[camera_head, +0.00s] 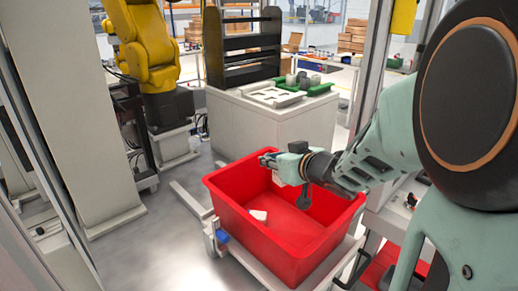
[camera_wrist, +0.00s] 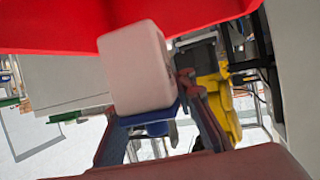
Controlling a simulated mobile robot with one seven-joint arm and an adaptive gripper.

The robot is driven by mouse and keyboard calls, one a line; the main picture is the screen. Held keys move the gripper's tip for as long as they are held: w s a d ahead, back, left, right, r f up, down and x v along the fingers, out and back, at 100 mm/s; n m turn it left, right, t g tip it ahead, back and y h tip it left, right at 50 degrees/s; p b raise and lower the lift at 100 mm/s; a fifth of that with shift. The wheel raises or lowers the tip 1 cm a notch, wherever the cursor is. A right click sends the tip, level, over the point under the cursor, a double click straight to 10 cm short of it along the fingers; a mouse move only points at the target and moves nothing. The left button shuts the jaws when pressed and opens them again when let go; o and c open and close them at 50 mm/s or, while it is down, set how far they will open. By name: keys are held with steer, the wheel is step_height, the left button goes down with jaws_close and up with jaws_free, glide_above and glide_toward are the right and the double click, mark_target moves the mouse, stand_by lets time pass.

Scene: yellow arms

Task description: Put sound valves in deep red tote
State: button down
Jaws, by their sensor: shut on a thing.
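The deep red tote (camera_head: 240,225) stands open in the middle of the head view. A small white piece (camera_head: 258,215), likely a valve, lies on its floor. My gripper (camera_head: 270,161) is over the far part of the tote, at about rim height. It is shut on a pale, block-shaped valve (camera_wrist: 137,68), which shows large between the fingers in the wrist view. The red tote wall (camera_wrist: 215,12) crosses the top of that view. The far side of the held valve is hidden, so its soundness cannot be told.
A yellow robot arm (camera_head: 148,45) stands at the back left.

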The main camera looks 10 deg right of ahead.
step_height(320, 180, down, 6)
steer(key=b, duration=0.5)
steer(key=shift+r+b, duration=0.15)
steer(key=shift+b, duration=0.25)
steer(key=c, duration=1.5)
jaws_free()
steer(key=shift+o, duration=0.2)
steer(key=shift+r, duration=0.1)
